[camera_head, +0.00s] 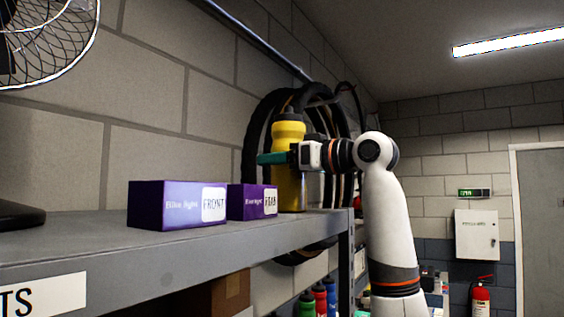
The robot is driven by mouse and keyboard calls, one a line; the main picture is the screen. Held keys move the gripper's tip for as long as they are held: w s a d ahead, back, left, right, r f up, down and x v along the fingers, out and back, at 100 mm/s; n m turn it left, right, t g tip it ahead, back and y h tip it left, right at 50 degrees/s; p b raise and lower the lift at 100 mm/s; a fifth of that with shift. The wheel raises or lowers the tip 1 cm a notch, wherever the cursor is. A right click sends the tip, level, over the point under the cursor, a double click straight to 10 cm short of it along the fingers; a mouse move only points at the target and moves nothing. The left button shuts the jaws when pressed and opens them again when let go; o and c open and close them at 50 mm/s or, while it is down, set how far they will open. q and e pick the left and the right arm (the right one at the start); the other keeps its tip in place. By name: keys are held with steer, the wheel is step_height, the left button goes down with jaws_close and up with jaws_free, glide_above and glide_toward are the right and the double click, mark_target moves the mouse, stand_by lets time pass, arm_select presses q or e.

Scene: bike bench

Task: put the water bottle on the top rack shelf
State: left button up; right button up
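The water bottle (289,185) is yellow with a dark cap and stands upright at the right end of the top rack shelf (150,262). Its base is at the level of the shelf surface; I cannot tell for sure whether it touches. My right gripper (272,158) reaches in from the right around the bottle's middle. One teal finger lies across the bottle's near side, and the other finger is hidden behind it. The gripper looks shut on the bottle. My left gripper is not in view.
Two purple boxes, marked FRONT (172,206) and REAR (250,200), stand on the shelf just left of the bottle. Black tires (262,125) hang on the wall behind. Several coloured bottles (320,298) stand on a lower shelf. A fan (45,40) is at upper left.

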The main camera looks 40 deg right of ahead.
steer(key=o, duration=0.3)
steer(key=shift+o, duration=0.2)
steer(key=b+v, duration=0.3)
steer(key=v, duration=0.9)
steer(key=shift+r, duration=0.1)
